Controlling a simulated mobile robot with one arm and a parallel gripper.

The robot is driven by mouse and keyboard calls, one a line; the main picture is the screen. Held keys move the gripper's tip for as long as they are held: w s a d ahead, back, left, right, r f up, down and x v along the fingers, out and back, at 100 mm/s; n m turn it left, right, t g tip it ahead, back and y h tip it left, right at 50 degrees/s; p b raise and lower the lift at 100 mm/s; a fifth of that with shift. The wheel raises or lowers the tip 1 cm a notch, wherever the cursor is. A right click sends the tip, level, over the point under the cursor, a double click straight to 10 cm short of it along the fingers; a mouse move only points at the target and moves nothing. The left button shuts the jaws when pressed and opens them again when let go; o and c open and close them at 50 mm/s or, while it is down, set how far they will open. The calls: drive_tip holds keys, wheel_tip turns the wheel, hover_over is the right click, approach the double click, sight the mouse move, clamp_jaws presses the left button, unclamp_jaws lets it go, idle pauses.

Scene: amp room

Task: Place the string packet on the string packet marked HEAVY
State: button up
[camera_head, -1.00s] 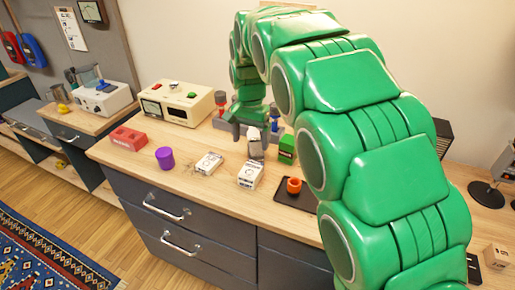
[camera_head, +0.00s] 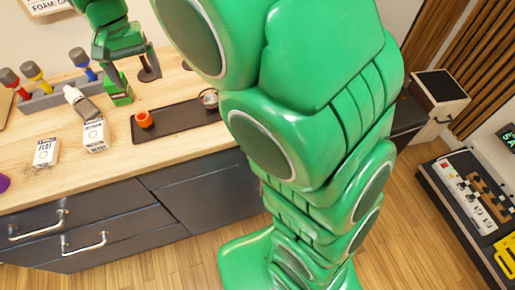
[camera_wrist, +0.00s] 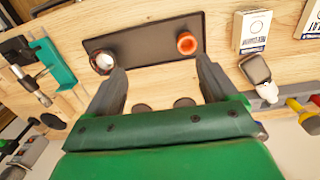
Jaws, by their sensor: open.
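Two white string packets stand on the wooden counter. One packet (camera_head: 46,152) appears to read FLAT; the other (camera_head: 96,135) is to its right, its label too small for me to read surely. In the wrist view, one packet (camera_wrist: 253,32) shows at the upper right and another (camera_wrist: 312,20) is cut off by the right edge. My gripper (camera_wrist: 160,85) is open, with nothing between its fingers. In the head view my gripper (camera_head: 115,72) is behind and to the right of the packets, apart from both.
A dark tray (camera_head: 180,118) holds an orange cup (camera_head: 144,119) and a silver round piece (camera_head: 209,98). A white-and-grey tool (camera_head: 82,103) lies behind the right packet. A grey rack (camera_head: 60,95) holds several coloured-handled tools.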

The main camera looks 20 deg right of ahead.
drive_tip(key=s+d, duration=1.4)
drive_tip(key=d, duration=0.3)
drive_tip(key=s+d+f, duration=0.1)
drive_tip(key=s+d, duration=0.2)
drive_tip(key=s, duration=0.4)
drive_tip(key=s+d+f+g, duration=0.1)
drive_tip(key=s+d, duration=0.3)
drive_tip(key=s, duration=0.4)
drive_tip(key=shift+s+f, duration=0.15)
drive_tip(key=shift+f, duration=0.25)
